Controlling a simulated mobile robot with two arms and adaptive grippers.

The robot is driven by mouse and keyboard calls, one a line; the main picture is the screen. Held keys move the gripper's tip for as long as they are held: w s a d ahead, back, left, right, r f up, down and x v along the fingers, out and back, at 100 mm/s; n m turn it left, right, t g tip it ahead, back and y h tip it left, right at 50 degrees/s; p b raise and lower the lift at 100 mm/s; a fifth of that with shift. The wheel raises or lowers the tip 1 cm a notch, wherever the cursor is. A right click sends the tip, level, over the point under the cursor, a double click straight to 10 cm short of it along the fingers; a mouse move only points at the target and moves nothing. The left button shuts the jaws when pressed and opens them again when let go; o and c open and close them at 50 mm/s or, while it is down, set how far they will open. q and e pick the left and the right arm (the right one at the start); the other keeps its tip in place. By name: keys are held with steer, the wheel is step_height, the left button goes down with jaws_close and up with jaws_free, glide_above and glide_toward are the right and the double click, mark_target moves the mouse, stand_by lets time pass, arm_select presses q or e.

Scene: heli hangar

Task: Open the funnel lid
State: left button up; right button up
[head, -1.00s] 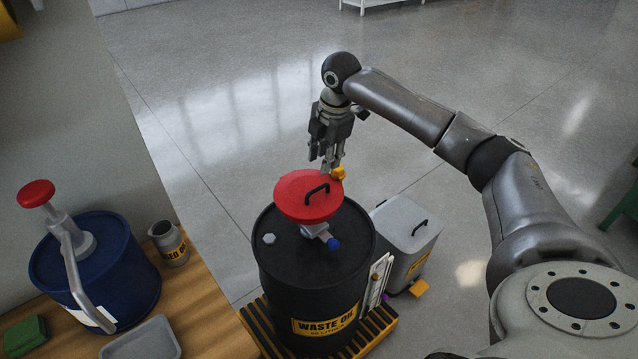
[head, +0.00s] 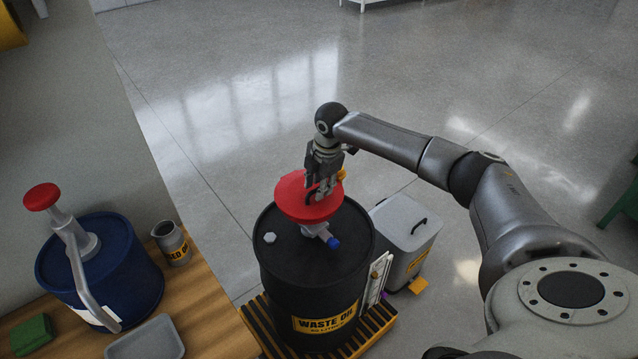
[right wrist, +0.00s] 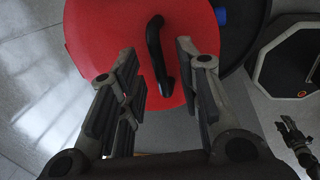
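The red funnel lid (head: 291,204) lies closed on the funnel on top of the black waste oil drum (head: 300,262). Its black handle arches up from the lid and is largely hidden by my right gripper in the head view. My right gripper (head: 319,193) points down at the lid. In the right wrist view the gripper (right wrist: 160,85) is open, with the black handle (right wrist: 156,50) standing between its fingers and a gap on both sides. A blue valve knob (head: 334,243) sits below the lid.
A grey bin (head: 408,236) with a black handle stands right of the drum. The drum stands on a striped pallet (head: 262,326). A wooden bench (head: 207,310) at left holds a blue pump drum (head: 120,262), a jug (head: 172,243) and a tray (head: 146,340).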

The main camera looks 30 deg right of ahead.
jaws_close()
